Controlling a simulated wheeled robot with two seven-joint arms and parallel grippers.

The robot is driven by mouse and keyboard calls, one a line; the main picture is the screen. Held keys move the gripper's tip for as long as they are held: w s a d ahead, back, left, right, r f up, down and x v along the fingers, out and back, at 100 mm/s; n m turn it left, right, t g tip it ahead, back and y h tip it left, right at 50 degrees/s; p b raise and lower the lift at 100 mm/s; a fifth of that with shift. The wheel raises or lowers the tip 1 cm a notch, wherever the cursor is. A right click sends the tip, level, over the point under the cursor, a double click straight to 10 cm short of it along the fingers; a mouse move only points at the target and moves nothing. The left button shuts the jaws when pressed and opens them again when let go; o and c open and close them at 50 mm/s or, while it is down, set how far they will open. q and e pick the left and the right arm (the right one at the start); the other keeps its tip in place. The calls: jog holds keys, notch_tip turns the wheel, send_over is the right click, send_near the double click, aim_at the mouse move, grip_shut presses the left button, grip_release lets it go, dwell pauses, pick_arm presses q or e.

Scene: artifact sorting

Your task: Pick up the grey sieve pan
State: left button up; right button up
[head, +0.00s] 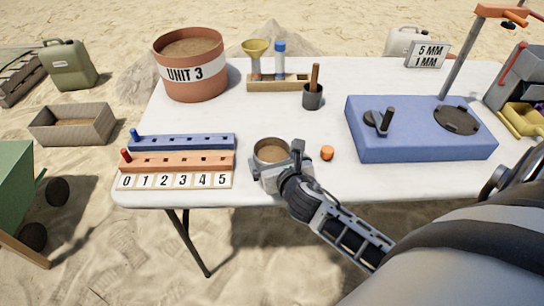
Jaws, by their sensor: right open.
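A small round grey pan (270,150) with brown sand-like fill stands near the front edge of the white table; it looks like the sieve pan, but no mesh can be made out. My right gripper (277,163) is open at the pan's near side, with one finger at its left and one at its right. I cannot tell whether the fingers touch it. The gripper hides the pan's lower front. My left gripper is not in view.
An orange cap (327,153) lies just right of the gripper. A numbered peg board (178,162) is to the left, a blue machine (420,142) to the right. A dark cup (313,97), a funnel rack (278,84) and the UNIT 3 bucket (190,86) stand behind.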

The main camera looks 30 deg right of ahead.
aim_at(266, 142)
jog(key=x, duration=0.4)
jog(key=shift+w+d+f, duration=0.15)
jog(key=shift+w, duration=0.05)
jog(key=c, duration=0.8)
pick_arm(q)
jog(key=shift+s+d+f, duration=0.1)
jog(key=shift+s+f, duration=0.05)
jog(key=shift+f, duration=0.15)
pick_arm(e)
jog(key=shift+r, duration=0.7)
pick_arm(q)
jog(key=p, duration=0.1)
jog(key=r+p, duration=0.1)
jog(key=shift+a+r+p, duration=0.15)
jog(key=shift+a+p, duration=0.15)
pick_arm(e)
jog(key=s+a+r, duration=0.2)
jog(key=s+r, duration=0.2)
jog(key=s+a+r, duration=0.2)
jog(key=s+r, duration=0.1)
jog(key=s, duration=0.1)
jog(key=s+a+r, duration=0.2)
jog(key=s+r, duration=0.2)
jog(key=shift+s+a+r, duration=0.15)
jog(key=shift+s+r, duration=0.15)
jog(key=shift+r, duration=0.05)
